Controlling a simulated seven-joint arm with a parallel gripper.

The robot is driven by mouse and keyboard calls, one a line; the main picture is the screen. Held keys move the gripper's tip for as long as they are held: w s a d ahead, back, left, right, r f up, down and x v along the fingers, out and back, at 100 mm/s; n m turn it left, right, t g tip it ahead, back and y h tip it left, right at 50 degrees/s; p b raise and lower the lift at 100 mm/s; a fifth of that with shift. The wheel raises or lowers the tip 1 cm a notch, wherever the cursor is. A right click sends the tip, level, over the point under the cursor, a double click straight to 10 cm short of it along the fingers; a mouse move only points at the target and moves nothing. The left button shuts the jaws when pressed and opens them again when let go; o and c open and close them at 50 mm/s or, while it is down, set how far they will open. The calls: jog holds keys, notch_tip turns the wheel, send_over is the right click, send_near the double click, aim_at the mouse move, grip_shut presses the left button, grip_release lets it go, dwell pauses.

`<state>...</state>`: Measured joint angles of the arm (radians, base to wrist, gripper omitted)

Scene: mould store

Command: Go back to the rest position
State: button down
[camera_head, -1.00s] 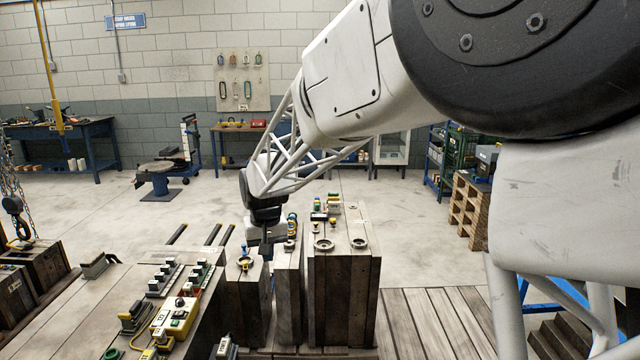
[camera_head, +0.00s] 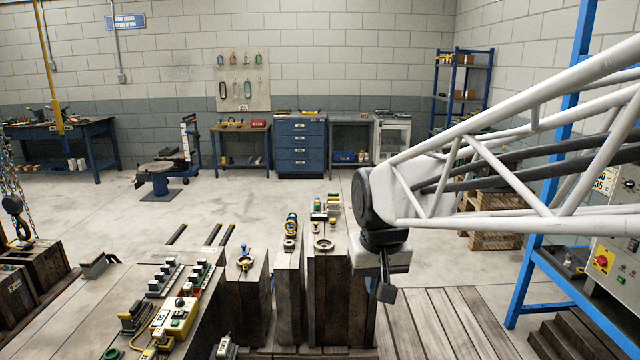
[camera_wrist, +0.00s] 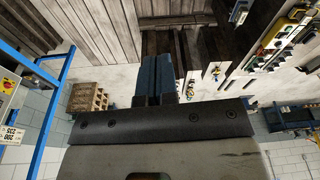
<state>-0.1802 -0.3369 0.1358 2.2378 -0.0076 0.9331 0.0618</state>
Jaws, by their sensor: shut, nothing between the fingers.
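My gripper (camera_head: 386,293) hangs at the end of my arm in the head view, in front of the right side of the tall mould blocks (camera_head: 328,300). It points downward and holds nothing. In the wrist view the two dark blue fingers (camera_wrist: 158,80) lie together, shut. The part of the mould blocks behind my gripper is hidden.
A yellow control box (camera_head: 174,318) and several small switch units stand on the bench at left. A blue frame (camera_head: 540,200) and a grey panel with a red knob (camera_head: 603,258) stand at right. Planks (camera_head: 450,320) below my gripper are clear.

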jog(key=s+d+f, duration=0.1)
jog(key=s+d, duration=0.3)
jog(key=s, duration=0.4)
jog(key=s+d+f+m, duration=0.1)
jog(key=s+d+f, duration=0.1)
jog(key=s+d, duration=0.3)
jog(key=shift+s+f+m+t, duration=0.15)
jog(key=shift+s+m+t, duration=0.15)
jog(key=shift+s, duration=2)
